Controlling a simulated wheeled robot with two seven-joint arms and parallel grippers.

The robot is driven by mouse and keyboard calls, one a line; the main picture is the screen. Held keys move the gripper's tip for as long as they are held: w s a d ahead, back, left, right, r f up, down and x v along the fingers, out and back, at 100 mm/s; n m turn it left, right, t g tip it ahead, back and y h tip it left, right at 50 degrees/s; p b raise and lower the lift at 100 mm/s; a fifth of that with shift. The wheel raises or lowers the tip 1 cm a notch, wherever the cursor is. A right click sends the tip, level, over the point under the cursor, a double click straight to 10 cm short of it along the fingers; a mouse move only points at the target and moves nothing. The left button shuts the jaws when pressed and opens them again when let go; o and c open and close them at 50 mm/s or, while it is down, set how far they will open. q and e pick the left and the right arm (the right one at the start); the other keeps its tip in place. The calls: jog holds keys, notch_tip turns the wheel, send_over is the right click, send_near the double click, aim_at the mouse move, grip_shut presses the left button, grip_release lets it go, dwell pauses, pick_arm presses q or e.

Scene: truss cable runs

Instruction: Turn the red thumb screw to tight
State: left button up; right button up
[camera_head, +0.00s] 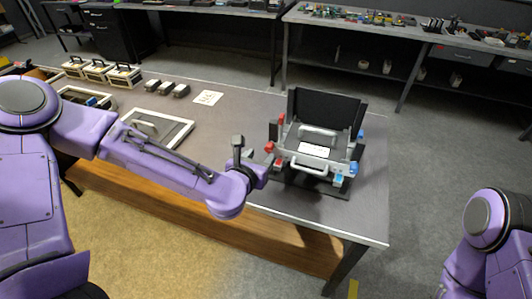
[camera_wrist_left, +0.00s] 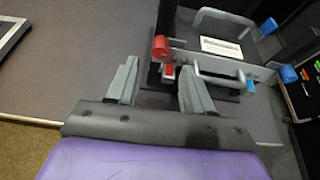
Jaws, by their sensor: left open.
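A grey device with a black raised back (camera_head: 326,108) stands on the table. A red cylindrical knob (camera_head: 269,147) sits at its front left corner; it also shows in the left wrist view (camera_wrist_left: 160,47). A smaller red part (camera_wrist_left: 169,72) is just below that knob, and another red part (camera_head: 282,118) is at the device's back left. I cannot tell any screw's tightness. My left gripper (camera_wrist_left: 158,80) is open, its fingers apart and pointing toward the red knob, with nothing seen gripped. The knob appears beyond the fingertips. My right gripper is out of view.
Blue knobs (camera_head: 354,168) are on the device's right side, and a front handle (camera_head: 309,167) crosses between. A framed panel (camera_head: 176,131), small dark blocks (camera_head: 181,90) and a paper card (camera_head: 207,98) lie left on the table (camera_head: 235,116).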

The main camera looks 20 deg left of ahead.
aim_at(268, 149)
pick_arm(q)
jog(key=p+x, duration=0.1)
jog(key=x, duration=0.5)
grip_shut()
